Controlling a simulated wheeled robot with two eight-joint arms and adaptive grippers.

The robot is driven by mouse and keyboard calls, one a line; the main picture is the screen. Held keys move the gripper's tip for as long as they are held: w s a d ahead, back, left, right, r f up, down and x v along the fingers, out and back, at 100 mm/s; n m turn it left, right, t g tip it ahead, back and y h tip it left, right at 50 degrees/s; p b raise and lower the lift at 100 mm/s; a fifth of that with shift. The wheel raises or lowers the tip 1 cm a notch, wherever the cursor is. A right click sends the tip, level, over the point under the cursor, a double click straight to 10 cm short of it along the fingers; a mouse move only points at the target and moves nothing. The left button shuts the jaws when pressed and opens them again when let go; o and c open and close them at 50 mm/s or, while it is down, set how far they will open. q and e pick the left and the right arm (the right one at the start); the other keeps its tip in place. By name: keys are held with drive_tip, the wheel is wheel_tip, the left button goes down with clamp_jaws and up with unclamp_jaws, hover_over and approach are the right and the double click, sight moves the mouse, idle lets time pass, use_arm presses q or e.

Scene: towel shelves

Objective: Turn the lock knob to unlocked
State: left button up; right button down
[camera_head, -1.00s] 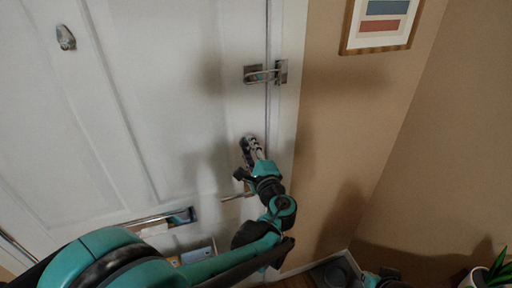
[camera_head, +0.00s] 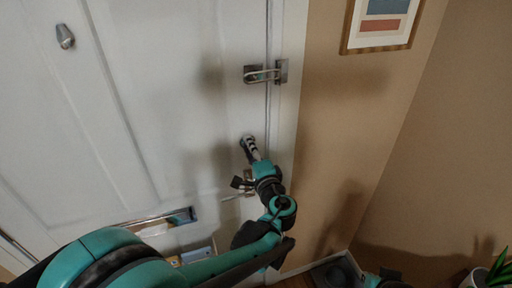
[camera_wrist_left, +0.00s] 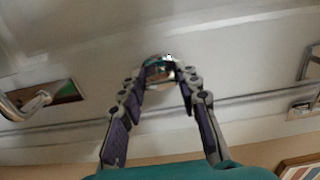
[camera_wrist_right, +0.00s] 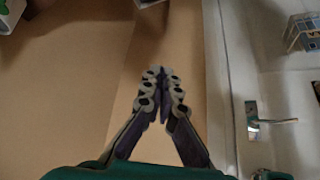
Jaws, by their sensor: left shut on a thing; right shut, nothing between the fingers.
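The lock knob (camera_wrist_left: 160,70) is a small shiny round piece on the white door, showing between the fingertips in the left wrist view. My left gripper (camera_wrist_left: 161,78) is shut on it. In the head view the left gripper (camera_head: 248,147) touches the door near its right edge and hides most of the knob, so its exact angle cannot be told. My right gripper (camera_wrist_right: 162,75) is shut and empty, away from the lock, in front of the tan wall and door frame.
A lever handle (camera_head: 236,197) sits just below the lock. A metal swing latch (camera_head: 262,76) is above it, across the door edge. A mail slot (camera_head: 150,219) is lower left. A framed picture (camera_head: 381,25) hangs on the tan wall. A potted plant (camera_head: 496,272) stands lower right.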

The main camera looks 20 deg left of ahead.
use_arm(q)
drive_tip(key=shift+w+d+r, duration=0.1)
drive_tip(key=shift+r, duration=0.05)
drive_tip(key=o, duration=1.1)
drive_tip(key=v, duration=1.2)
drive_tip(key=shift+w+d, duration=0.1)
drive_tip(key=shift+d, duration=0.05)
